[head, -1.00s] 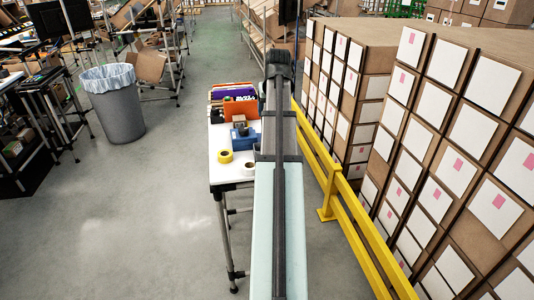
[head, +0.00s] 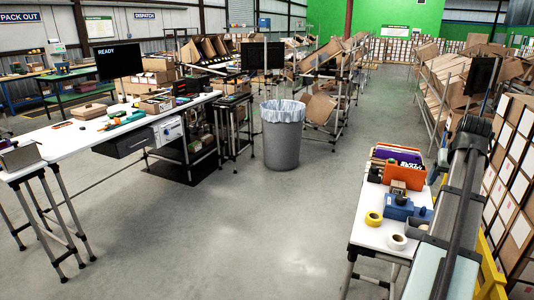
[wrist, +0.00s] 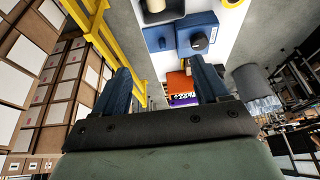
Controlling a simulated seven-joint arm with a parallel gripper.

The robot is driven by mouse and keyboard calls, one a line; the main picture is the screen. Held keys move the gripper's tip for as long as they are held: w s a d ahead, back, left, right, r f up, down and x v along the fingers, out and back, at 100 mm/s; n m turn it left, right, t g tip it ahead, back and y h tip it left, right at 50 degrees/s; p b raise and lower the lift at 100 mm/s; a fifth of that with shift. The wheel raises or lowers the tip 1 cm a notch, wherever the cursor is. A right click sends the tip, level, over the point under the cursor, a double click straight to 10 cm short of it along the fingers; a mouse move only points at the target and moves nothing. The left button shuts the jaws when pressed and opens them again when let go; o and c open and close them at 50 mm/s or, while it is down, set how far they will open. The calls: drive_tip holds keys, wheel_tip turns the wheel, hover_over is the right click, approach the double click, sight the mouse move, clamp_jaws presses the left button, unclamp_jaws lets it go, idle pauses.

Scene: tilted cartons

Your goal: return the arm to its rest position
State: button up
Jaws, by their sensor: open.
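My gripper (wrist: 163,84) shows in the wrist view as two blue fingers spread well apart, with nothing between them. Behind the gap lie the blue box and the orange and purple folders of the small white table, apart from the fingers. In the head view my arm, pale green and dark grey, stretches away along the right side, beside the table. The gripper's fingers cannot be made out in the head view.
The small white table (head: 372,236) holds a blue tape box (head: 398,208), a yellow roll (head: 374,218) and an orange bin (head: 402,176). A yellow rail (wrist: 103,40) and stacked cartons (head: 513,170) stand close by my arm. A grey bin (head: 282,140) stands on open floor.

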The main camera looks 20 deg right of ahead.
drive_tip(key=w+a+f+n, duration=0.1)
drive_tip(key=w+a+f, duration=0.7)
drive_tip(key=w+f, duration=0.4)
drive_tip(key=w+a+f+n, duration=0.1)
drive_tip(key=w+a+f, duration=0.6)
drive_tip(key=w+f, duration=0.5)
drive_tip(key=a+f+n, duration=0.1)
drive_tip(key=a+f, duration=0.8)
drive_tip(key=f, duration=0.2)
drive_tip(key=s+a+f+n+g+y, duration=0.1)
drive_tip(key=s+a+f+n+g, duration=0.1)
drive_tip(key=s+a+f, duration=0.75)
drive_tip(key=s+a+f+n+g+y, duration=0.1)
drive_tip(key=s+a+f+g+y, duration=0.3)
drive_tip(key=a+f, duration=0.9)
drive_tip(key=s+a+f+n+g, duration=0.1)
drive_tip(key=s+a+f, duration=0.2)
drive_tip(key=s, duration=0.6)
drive_tip(key=s+a+f+n+g+h, duration=0.1)
drive_tip(key=s+a+f, duration=0.3)
drive_tip(key=s, duration=0.6)
drive_tip(key=s+a+f+n+g, duration=0.1)
drive_tip(key=s+a+f, duration=0.3)
drive_tip(key=s, duration=0.6)
drive_tip(key=shift+a+g+h, duration=0.15)
drive_tip(key=shift+g+h, duration=0.25)
drive_tip(key=shift+g, duration=0.1)
